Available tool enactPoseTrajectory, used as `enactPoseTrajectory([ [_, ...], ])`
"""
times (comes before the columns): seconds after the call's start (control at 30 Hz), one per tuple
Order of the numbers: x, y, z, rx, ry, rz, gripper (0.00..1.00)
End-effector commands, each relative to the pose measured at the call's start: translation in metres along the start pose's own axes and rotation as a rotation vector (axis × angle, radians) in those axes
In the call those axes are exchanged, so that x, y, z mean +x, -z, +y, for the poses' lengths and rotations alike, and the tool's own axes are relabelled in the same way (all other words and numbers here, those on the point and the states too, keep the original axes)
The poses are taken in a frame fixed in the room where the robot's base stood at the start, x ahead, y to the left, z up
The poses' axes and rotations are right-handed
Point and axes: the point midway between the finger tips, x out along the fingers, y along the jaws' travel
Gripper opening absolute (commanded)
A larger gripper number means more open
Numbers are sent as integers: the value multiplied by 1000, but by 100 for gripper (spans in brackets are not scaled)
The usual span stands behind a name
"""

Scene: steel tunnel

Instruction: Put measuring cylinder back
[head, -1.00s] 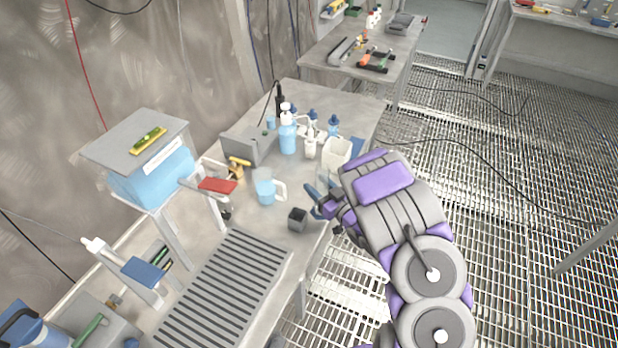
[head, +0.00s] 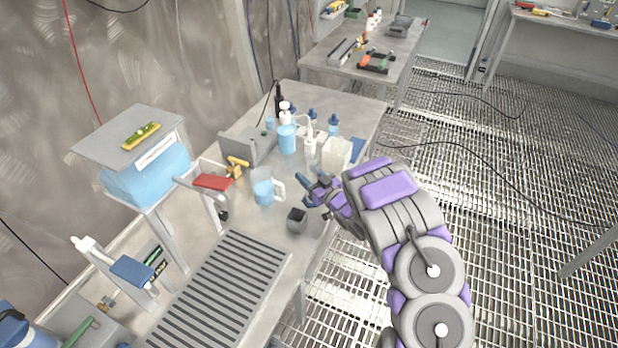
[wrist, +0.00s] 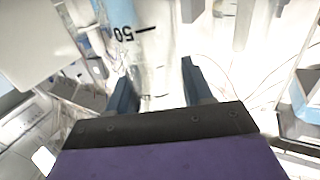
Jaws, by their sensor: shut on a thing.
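The clear measuring cylinder shows in the wrist view (wrist: 143,48), with a black "50" mark and a blue tint along its left side. My gripper (wrist: 158,82) is shut on it, with one dark blue finger at each side. In the head view my gripper (head: 308,190) is over the right edge of the near bench (head: 262,222). The cylinder is too clear to make out there.
A handled jug of blue liquid (head: 264,191) stands left of my gripper. A white square container (head: 336,153) and several bottles (head: 287,138) stand behind. A slatted grey rack (head: 222,290) lies in front. A raised stand with a blue tub (head: 150,175) is at left.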

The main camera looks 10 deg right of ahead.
Motion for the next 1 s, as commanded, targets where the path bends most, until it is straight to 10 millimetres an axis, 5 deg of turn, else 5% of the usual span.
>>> enactPoseTrajectory([
  [0.27, 0, -1, 0, 0, 0, 1, 17],
  [0.3, 0, -1, 0, 0, 0, 1, 52],
  [0.53, 0, -1, 0, 0, 0, 0, 74],
  [0.83, 0, 2, 0, 0, 0, 0, 76],
  [1.0, -20, 1, 1, 1, -3, -3, 76],
])
